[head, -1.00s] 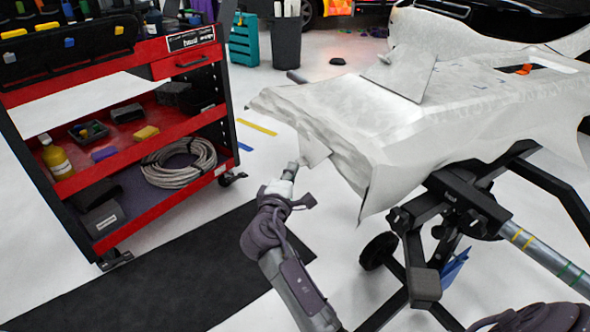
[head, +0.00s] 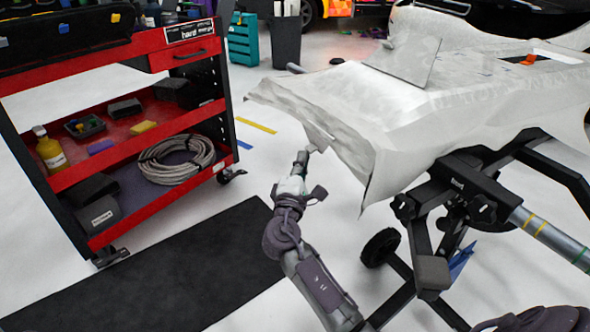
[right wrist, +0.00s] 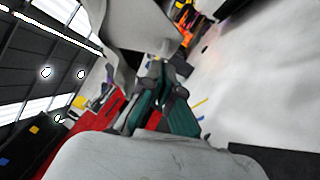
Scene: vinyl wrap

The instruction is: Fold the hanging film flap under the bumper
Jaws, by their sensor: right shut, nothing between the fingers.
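The bumper (head: 440,115), covered in pale grey-white film, rests on a black stand. A small film flap (head: 319,137) hangs at its near left edge; pale film also fills the top of the right wrist view (right wrist: 145,25). My right gripper (head: 305,158) is just below the flap, pointing up, with its tips at or very near the flap's lower edge; I cannot tell whether they touch. In the right wrist view its teal fingers (right wrist: 164,75) are shut with nothing between them, close under the film. My left gripper is not in view.
A red tool cart (head: 140,140) with a coiled hose (head: 177,160) and a yellow bottle (head: 50,150) stands at left. A black mat (head: 150,265) lies on the floor. The black stand (head: 435,270) with wheels is right of my arm. Floor between cart and bumper is clear.

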